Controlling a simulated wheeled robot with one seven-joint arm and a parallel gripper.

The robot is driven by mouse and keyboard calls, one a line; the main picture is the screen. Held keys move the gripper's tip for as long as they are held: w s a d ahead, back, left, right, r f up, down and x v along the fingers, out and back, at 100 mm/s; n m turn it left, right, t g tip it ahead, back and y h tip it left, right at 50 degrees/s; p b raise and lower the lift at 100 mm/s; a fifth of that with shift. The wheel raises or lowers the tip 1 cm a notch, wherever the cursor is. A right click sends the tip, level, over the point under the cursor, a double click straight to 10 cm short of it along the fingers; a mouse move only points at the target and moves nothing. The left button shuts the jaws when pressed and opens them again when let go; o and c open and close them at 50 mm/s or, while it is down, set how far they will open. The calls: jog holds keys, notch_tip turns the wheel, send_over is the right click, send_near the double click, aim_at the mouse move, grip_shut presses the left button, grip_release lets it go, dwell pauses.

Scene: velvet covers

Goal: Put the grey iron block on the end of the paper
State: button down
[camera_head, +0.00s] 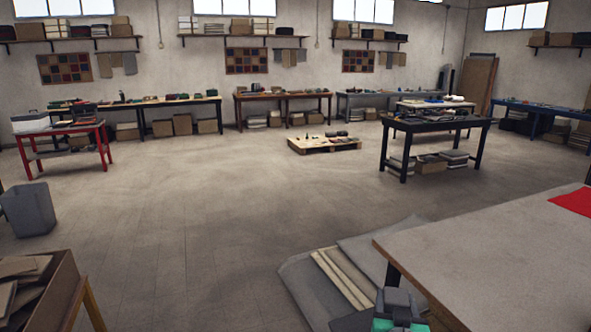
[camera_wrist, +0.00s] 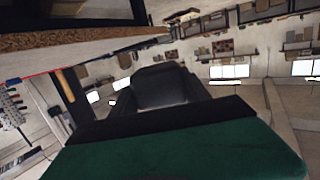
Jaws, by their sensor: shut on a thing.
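My gripper (camera_head: 399,318) is at the bottom of the head view, left of the near table's front corner. In the wrist view a dark grey block-like shape (camera_wrist: 160,87) stands beyond a black strip and a wide green surface. The fingertips are not clearly seen there. The near table (camera_head: 480,240) has a bare grey-brown top. I cannot make out the paper in either view.
A red sheet (camera_head: 574,201) lies at the table's right. Grey and pale boards (camera_head: 340,272) lie on the floor beside the table. A bin (camera_head: 29,209) and a box of boards (camera_head: 40,290) stand at left.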

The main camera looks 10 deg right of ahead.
jog(key=w+a+n+t+y, duration=0.1)
jog(key=w+a+n+y, duration=0.15)
jog(key=a, duration=0.75)
jog(key=w+a+n+t+y, duration=0.15)
jog(key=a+y, duration=0.25)
jog(key=a, duration=0.5)
jog(key=s+f+n, duration=0.1)
jog(key=s+f, duration=0.2)
jog(key=shift+g, duration=0.35)
jog(key=r, duration=0.1)
jog(key=s+r, duration=0.1)
jog(key=r, duration=0.3)
jog(key=shift+s+a+r, duration=0.2)
jog(key=shift+a+r, duration=0.05)
jog(key=shift+a, duration=0.05)
